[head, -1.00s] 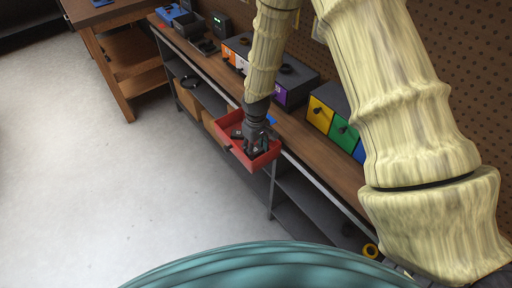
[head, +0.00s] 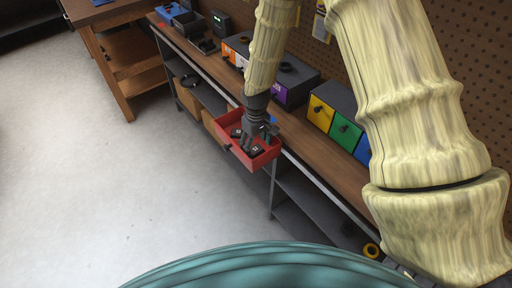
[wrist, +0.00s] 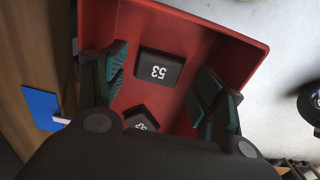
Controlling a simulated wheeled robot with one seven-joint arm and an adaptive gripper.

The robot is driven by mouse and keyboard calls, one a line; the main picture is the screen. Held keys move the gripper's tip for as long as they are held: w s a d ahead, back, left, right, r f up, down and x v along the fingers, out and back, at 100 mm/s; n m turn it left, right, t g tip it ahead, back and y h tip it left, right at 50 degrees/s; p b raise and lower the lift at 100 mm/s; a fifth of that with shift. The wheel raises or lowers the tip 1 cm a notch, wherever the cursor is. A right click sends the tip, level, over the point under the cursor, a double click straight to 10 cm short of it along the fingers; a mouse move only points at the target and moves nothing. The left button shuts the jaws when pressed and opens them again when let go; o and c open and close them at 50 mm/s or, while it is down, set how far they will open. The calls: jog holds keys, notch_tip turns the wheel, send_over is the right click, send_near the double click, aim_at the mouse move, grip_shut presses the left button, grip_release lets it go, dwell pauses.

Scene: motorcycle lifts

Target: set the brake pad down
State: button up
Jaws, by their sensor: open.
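A red open-topped drawer or bin (head: 263,162) sticks out past the workbench's front edge. Inside it lie dark blocks, which look like the brake pads. In the wrist view one pad marked 53 (wrist: 159,67) lies flat on the red floor, between my fingers in the picture. A second marked pad (wrist: 141,118) lies nearer my palm, partly hidden by my gripper. My gripper (wrist: 165,78) is open with teal finger pads spread either side of the first pad, not touching it. In the head view my gripper (head: 249,143) points down into the bin.
The wooden workbench (head: 335,178) runs along a pegboard wall. Drawer units with yellow, green and blue fronts (head: 333,122) and orange, white and purple fronts (head: 279,95) stand on it. A blue card (wrist: 42,107) lies beside the bin. The floor (head: 130,190) in front is clear.

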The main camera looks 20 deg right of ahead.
aim_at(256, 150)
notch_tip(256, 150, up, 10)
jog(key=b, duration=0.2)
jog(key=shift+b, duration=0.3)
dwell(0.4)
